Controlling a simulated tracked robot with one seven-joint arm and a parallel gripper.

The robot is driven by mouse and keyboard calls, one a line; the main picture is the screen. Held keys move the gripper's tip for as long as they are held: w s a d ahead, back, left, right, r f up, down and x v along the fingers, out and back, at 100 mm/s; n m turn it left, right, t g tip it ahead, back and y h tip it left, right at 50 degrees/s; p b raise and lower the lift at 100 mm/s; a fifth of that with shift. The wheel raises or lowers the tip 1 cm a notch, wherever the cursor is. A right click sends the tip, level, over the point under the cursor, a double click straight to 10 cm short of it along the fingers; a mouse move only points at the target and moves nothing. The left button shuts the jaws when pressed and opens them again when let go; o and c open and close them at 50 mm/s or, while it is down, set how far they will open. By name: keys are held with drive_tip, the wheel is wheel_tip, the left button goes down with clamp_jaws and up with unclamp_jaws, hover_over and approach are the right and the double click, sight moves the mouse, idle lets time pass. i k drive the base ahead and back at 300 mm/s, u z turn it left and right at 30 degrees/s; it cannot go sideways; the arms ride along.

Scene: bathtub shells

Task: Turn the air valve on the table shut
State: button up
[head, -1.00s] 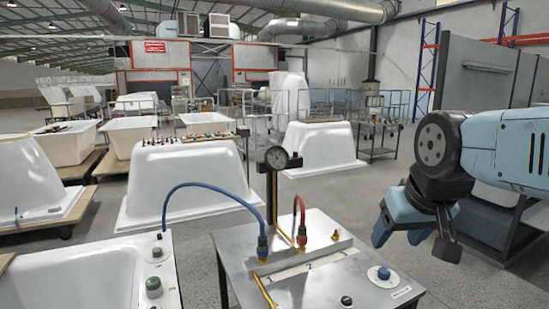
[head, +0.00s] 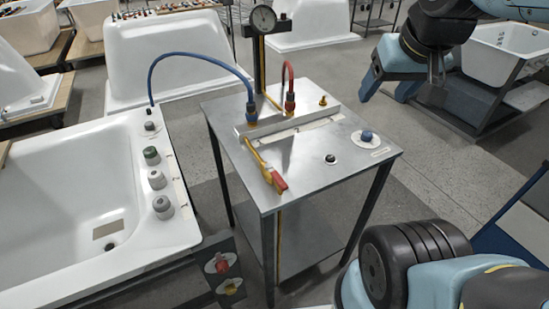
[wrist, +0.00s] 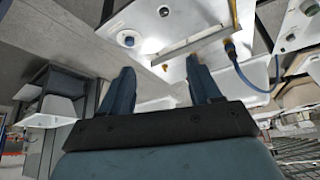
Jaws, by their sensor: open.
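The air valve (head: 278,181) has a red handle and sits at the end of a yellow pipe on the front left part of the metal table (head: 345,145). The handle looks roughly in line with the pipe. My gripper (head: 387,92) is open and empty, beyond the table's back right corner and well away from the valve. Its two blue fingers (wrist: 160,70) point towards the table in the wrist view. I cannot make out the valve in the wrist view.
A gauge on a post (head: 263,20), a blue hose (head: 195,55) and a red hose (head: 288,78) rise at the table's back. A blue knob (head: 367,135) sits at its right. A white tub (head: 70,180) stands close on the left.

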sight(279, 180)
drive_tip(key=z, duration=0.35)
drive_tip(key=k, duration=1.8)
drive_tip(key=u, duration=0.55)
drive_tip(key=i, duration=1)
drive_tip(key=z, duration=0.05)
